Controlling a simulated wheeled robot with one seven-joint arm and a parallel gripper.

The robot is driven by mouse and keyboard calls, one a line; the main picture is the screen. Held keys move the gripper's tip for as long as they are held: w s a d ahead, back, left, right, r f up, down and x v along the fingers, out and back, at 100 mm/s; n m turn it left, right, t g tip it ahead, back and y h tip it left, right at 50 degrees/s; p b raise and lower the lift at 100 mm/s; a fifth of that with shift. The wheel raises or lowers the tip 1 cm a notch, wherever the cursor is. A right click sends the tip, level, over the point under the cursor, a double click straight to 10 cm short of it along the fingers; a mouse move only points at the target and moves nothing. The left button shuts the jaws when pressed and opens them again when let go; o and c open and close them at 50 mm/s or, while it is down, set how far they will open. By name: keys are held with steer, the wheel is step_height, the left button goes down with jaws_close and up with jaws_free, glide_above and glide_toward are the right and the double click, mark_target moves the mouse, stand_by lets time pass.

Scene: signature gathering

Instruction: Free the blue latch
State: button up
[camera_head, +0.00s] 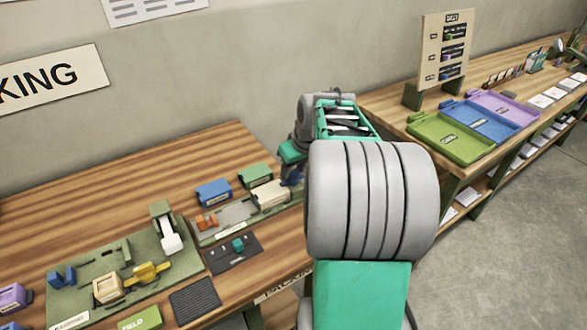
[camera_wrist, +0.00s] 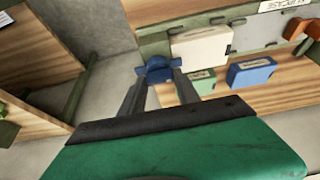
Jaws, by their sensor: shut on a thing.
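In the wrist view the blue latch (camera_wrist: 154,67) sits between the two fingertips of my gripper (camera_wrist: 157,77), which is shut on it. The latch is at the end of a grey-green fixture (camera_wrist: 153,45), beside a cream block (camera_wrist: 203,46). In the head view a bit of the latch (camera_head: 293,178) shows at the right end of the fixture (camera_head: 205,238), next to the cream block (camera_head: 270,194). My arm hides most of the gripper there. I cannot tell whether the latch is still seated in the fixture.
A blue block (camera_head: 213,192) and a green block (camera_head: 255,173) stand behind the fixture. Orange pieces (camera_head: 206,222) lie on its left part. A larger green board (camera_head: 90,290) with several parts is at left. Another bench with green, blue and purple trays (camera_head: 450,137) stands at right.

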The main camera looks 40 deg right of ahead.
jaws_close()
steer(key=shift+n, duration=0.3)
steer(key=n+y, duration=0.1)
steer(key=n, duration=0.2)
steer(key=shift+d+n+y+p, duration=0.15)
steer(key=shift+n+y+p, duration=0.15)
steer(key=n, duration=0.2)
steer(key=n+g+y+p, duration=0.1)
steer(key=n, duration=0.1)
steer(key=shift+w+d+r+n+y, duration=0.1)
steer(key=shift+n+y, duration=0.2)
steer(key=n+p, duration=0.1)
steer(key=n, duration=0.1)
steer(key=n+g+y+p, duration=0.1)
steer(key=n, duration=0.1)
steer(key=shift+w+n+g+p, duration=0.1)
steer(key=shift+n+g+p, duration=0.2)
steer(key=shift+p, duration=0.05)
steer(key=shift+w+d+n+g+p, duration=0.1)
steer(key=shift+n+g+p, duration=0.7)
steer(key=shift+n+p, duration=1.05)
steer(key=shift+n+b, duration=0.35)
steer(key=shift+n, duration=0.2)
